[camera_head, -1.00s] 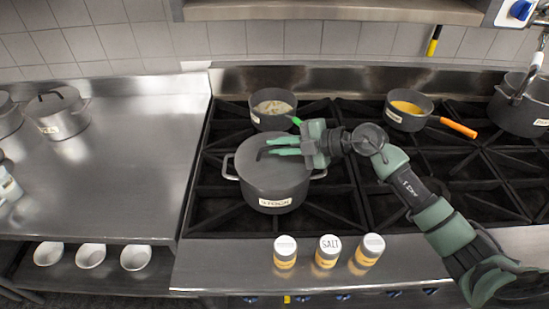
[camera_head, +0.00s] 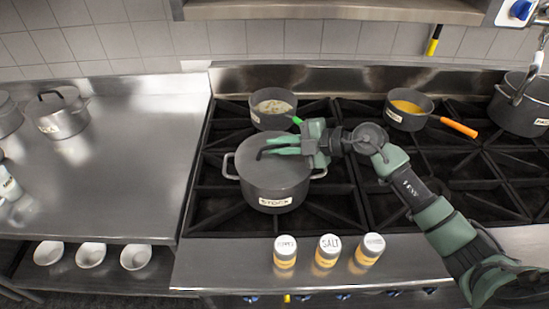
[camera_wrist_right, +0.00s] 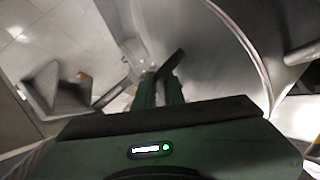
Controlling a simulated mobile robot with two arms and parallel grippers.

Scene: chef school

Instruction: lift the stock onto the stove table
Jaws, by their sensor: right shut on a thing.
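The stock pot (camera_head: 274,188), a grey lidded pot with a label reading STOCK, stands upright on the left part of the stove table's black grates (camera_head: 335,205). My right gripper (camera_head: 284,146) reaches over the pot from the right and is shut on the dark handle (camera_head: 262,154) of its lid. The right wrist view shows the two green fingers (camera_wrist_right: 161,90) at the dark handle (camera_wrist_right: 173,65), with the shiny lid (camera_wrist_right: 215,70) beside them. The lid appears seated on the pot. My left gripper is not in view.
A pot with pale contents (camera_head: 273,110) stands close behind the stock pot. A pan of orange soup (camera_head: 408,110) and a large pot (camera_head: 522,105) stand further right. Several shakers (camera_head: 328,251) line the front ledge. The left counter (camera_head: 135,170) is mostly clear, with a lidded pot (camera_head: 62,115).

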